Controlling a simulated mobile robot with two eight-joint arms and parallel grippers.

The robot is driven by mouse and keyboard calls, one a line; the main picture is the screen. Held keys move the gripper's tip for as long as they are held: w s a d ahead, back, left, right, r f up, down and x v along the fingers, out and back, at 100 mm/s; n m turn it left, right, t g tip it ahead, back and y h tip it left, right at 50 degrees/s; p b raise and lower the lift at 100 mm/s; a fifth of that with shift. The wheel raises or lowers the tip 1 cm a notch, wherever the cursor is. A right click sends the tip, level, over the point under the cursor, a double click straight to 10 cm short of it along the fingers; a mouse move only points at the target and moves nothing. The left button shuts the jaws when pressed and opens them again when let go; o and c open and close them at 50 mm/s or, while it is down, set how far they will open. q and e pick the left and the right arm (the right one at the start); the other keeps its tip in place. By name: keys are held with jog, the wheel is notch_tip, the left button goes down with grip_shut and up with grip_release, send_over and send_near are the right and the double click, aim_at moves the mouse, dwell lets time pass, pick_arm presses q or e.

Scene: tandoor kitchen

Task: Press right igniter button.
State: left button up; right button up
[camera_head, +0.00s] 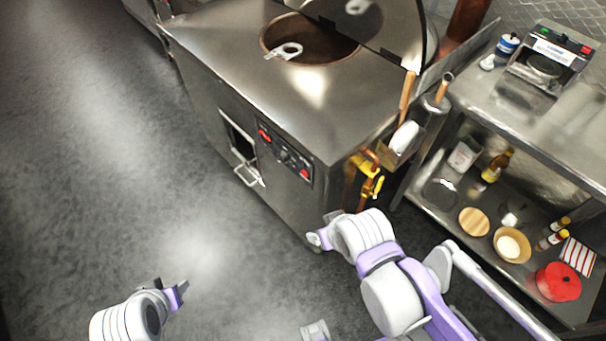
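The steel tandoor (275,75) stands at top centre with a dark control panel (285,156) on its front face. The panel has a red button at its left end (264,135) and a right red button (304,174) at its right end, with dark knobs between. My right gripper (316,239) is low in front of the tandoor, below the right button and apart from it. Its fingers are small and partly hidden by the wrist. My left gripper (180,290) is over the floor at lower left, far from the panel; its finger opening is unclear.
A handled door (243,150) sits left of the panel. Yellow-handled gas valves and copper pipes (368,178) are at the tandoor's right corner. A steel shelf unit (530,110) with bottles and bowls stands at right. The floor (200,210) before the tandoor is clear.

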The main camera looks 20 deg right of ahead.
grip_shut()
dwell(1.5)
